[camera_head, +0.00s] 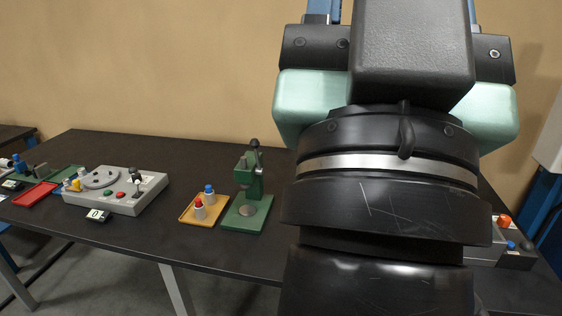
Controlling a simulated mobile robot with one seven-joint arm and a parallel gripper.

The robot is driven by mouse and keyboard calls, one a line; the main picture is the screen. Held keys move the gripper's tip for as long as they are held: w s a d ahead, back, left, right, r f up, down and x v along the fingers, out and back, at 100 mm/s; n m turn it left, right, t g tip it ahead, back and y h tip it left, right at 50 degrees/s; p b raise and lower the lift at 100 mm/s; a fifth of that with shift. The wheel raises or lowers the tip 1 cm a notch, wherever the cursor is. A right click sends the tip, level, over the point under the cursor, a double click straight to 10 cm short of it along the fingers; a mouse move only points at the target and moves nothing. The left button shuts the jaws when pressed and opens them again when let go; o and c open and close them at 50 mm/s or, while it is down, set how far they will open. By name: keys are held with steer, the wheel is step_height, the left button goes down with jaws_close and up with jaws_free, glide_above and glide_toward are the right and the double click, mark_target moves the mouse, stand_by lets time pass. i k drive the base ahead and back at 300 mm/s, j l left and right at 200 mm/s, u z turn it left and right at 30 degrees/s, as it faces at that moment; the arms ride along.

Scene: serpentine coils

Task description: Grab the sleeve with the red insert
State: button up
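A small pale sleeve with a red insert (199,208) stands upright on a yellow-orange tray (187,217) left of the picture's middle. A similar sleeve with a blue top (209,194) stands close behind it and slightly to the right. Both look free of any contact from my arm. My arm's large black and teal links fill the right half of the head view. My gripper's fingers do not show, so their place and opening are hidden.
A green press (248,190) with a lever stands just right of the tray. A grey box (117,192) with buttons and a dial, a red tray (36,194) and small parts lie to the left. A box with an orange knob (504,221) shows at far right.

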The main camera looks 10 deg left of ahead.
mark_target(200, 213)
steer(key=i+j, duration=1.1)
steer(key=i, duration=0.25)
steer(key=i+j, duration=0.55)
steer(key=i+j+u, duration=0.05)
steer(key=i, duration=0.05)
